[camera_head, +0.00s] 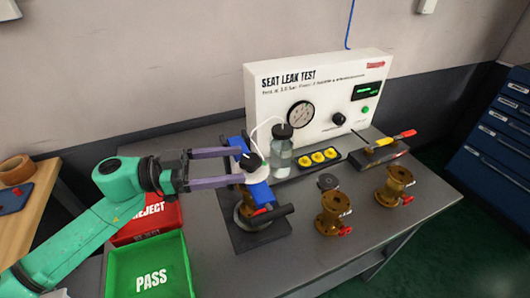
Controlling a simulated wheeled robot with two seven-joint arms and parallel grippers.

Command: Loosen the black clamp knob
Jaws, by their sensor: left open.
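The black clamp knob (251,161) sits on top of the blue clamp bar (259,189) of the test fixture at the middle left of the bench. A white round part (234,171) shows beneath the bar. My left gripper (243,166) reaches in from the left with its two purple fingers apart. The fingertips lie close to the knob, one towards the back and one towards the front. I cannot tell whether they touch it. My right gripper is not in view.
The seat leak test panel (318,100) stands behind, with a glass bottle (281,155) and a tray of yellow parts (318,158) in front. Brass valves (333,213) stand to the right. The red reject bin (150,220) and green pass bin (150,272) are at the left.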

